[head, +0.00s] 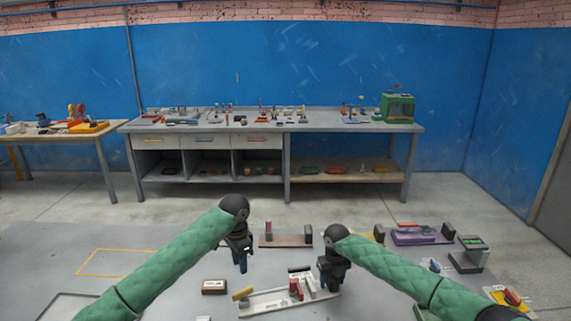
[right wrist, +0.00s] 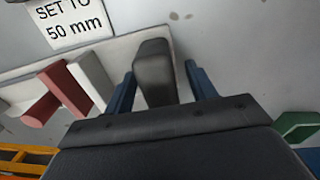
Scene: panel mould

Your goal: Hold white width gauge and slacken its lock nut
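The white width gauge (head: 262,304) lies on the grey table at the front, between and below my two grippers. It carries red parts (head: 295,289) and white uprights; a red knob or bar (right wrist: 44,108) stands beside a white upright (right wrist: 90,80) in the right wrist view. I cannot tell which red part is the lock nut. My right gripper (right wrist: 160,88) is open, its blue fingers on either side of a dark grey block (right wrist: 155,70) at the gauge's end, with a gap at the right finger. My left gripper (head: 240,264) hangs apart from the gauge, fingers down; its opening is unclear.
A label reading "SET TO 50 mm" (right wrist: 70,20) is beside the gauge. A small brown-edged box (head: 214,287) lies left of it. A brown fixture (head: 285,241), a purple fixture (head: 420,237) and a grey-green device (head: 468,256) stand behind and right. The table's left is mostly clear.

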